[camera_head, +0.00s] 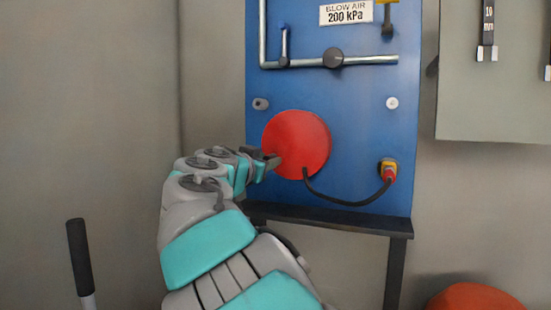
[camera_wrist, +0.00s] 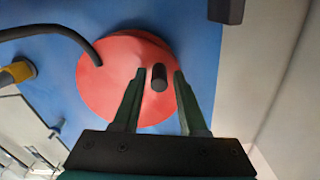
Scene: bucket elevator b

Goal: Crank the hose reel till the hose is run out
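The hose reel is a red disc (camera_head: 308,140) on a blue panel; it also shows in the wrist view (camera_wrist: 104,85). A short dark crank knob (camera_wrist: 159,77) stands out from the disc in the wrist view. My gripper (camera_wrist: 160,74) is open, with one finger on each side of the knob and a gap visible on both sides. In the head view my gripper (camera_head: 269,160) is at the left part of the disc and hides the knob.
The blue panel (camera_head: 350,95) stands on a dark frame (camera_head: 396,265). Above the reel are a grey pipe (camera_head: 300,63) and a "BLOW AIR 200 kPa" sign (camera_head: 346,13). A tool board (camera_head: 490,100) hangs at right. An orange rounded object (camera_head: 475,297) is at lower right.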

